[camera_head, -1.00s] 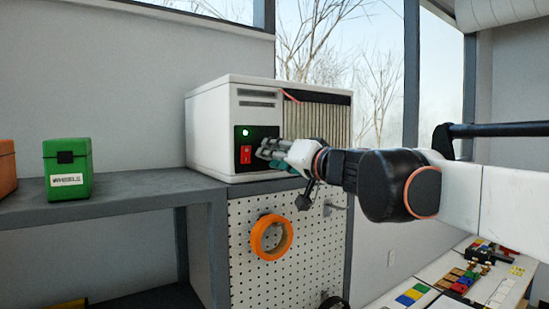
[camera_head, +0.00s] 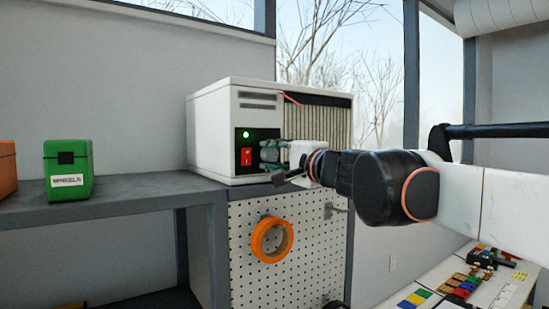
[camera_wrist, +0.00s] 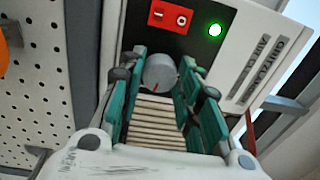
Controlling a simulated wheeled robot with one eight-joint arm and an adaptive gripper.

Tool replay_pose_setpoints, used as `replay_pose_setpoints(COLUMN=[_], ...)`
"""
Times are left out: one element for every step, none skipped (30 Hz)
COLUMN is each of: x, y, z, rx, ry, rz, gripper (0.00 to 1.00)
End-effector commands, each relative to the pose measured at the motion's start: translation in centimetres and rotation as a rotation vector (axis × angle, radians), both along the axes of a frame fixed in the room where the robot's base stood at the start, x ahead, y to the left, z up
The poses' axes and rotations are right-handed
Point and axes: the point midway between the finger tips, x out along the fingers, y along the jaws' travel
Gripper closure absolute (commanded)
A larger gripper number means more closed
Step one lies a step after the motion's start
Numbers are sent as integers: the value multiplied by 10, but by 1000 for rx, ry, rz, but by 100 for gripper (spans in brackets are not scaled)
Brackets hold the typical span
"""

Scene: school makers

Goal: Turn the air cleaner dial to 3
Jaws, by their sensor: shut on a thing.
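The air cleaner (camera_head: 208,130) is a white box with a beige pleated grille, standing on the grey shelf. Its black control panel (camera_head: 244,134) has a lit green light (camera_wrist: 215,30) and a red switch (camera_wrist: 170,17). The dial (camera_wrist: 161,74) is a grey round knob with a red mark, seen in the wrist view. My gripper (camera_wrist: 160,72) has its green-padded fingers on both sides of the dial and is shut on it. In the head view my gripper (camera_head: 268,156) hides the dial. I cannot read any dial numbers.
A green box labelled WHEELS (camera_head: 69,170) and an orange box (camera_head: 7,170) stand on the shelf at left. A pegboard (camera_head: 300,260) below holds an orange tape roll (camera_head: 258,240). A table with coloured blocks (camera_head: 462,285) is at lower right.

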Motion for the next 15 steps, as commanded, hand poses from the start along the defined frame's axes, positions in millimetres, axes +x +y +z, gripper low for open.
replay_pose_setpoints(x=[0, 0, 0, 0, 0, 0, 0, 0, 0, 0, 0, 0, 0, 0, 0], y=[0, 0, 0, 0, 0, 0, 0, 0, 0, 0, 0, 0, 0, 0, 0], z=[0, 0, 0, 0, 0, 0, 0, 0, 0, 0, 0, 0, 0, 0, 0], rx=[33, 53, 79, 97, 115, 139, 154, 169, 188, 202, 214, 229, 238, 247, 259], ry=[23, 36, 53, 66, 78, 94, 105, 115, 128, 136, 146, 155, 162, 168, 175], rz=[-1, -1, -1, -1, -2, -1, -1, -1, 0, 0, 0, 0, -1, -1, -1], gripper=[92, 92, 92, 92, 92, 92, 92, 92, 92, 92, 92, 92, 92, 92, 92])
